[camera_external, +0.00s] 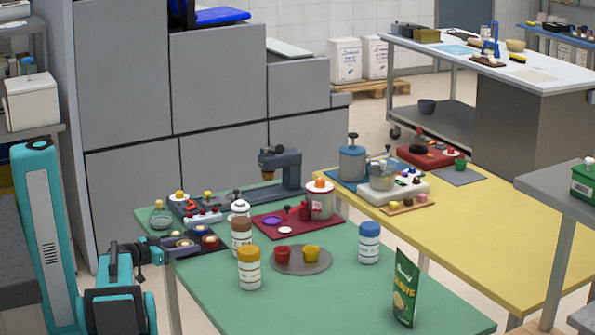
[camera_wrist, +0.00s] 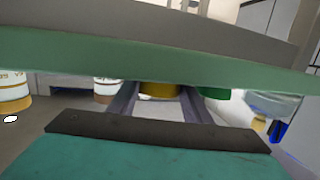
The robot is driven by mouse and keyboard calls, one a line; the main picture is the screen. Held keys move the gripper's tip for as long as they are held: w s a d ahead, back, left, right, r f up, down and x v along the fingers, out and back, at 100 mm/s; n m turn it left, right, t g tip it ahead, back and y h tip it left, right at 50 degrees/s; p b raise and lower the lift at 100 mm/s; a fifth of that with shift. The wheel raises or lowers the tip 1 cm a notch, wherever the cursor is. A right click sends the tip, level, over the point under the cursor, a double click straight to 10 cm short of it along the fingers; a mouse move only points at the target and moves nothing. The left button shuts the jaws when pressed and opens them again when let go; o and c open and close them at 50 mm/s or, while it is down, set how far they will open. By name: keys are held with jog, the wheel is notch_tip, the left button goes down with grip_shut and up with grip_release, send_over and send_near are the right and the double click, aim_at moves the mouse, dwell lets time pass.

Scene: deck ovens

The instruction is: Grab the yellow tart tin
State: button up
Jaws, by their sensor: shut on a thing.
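My gripper (camera_external: 168,244) is at the left edge of the green table, beside a dark tray (camera_external: 216,249) of small round items. In the wrist view its two fingers (camera_wrist: 160,100) are shut on a yellow thing that looks like the yellow tart tin (camera_wrist: 160,90). Only a strip of it shows there, next to the green band of the table. In the external view I cannot make out the held tin at the fingertips. A yellow cup (camera_external: 311,252) and a red cup (camera_external: 282,254) stand on a grey round plate (camera_external: 300,268).
A glass flask (camera_external: 160,217) stands close behind my gripper. Jars with brown (camera_external: 241,236), orange (camera_external: 249,268) and blue (camera_external: 369,243) caps stand on the green table (camera_external: 350,300). A green packet (camera_external: 404,290) stands near its front. The front middle is clear.

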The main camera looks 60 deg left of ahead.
notch_tip(320, 180, up, 10)
jog(key=b, duration=0.2)
dwell(0.7)
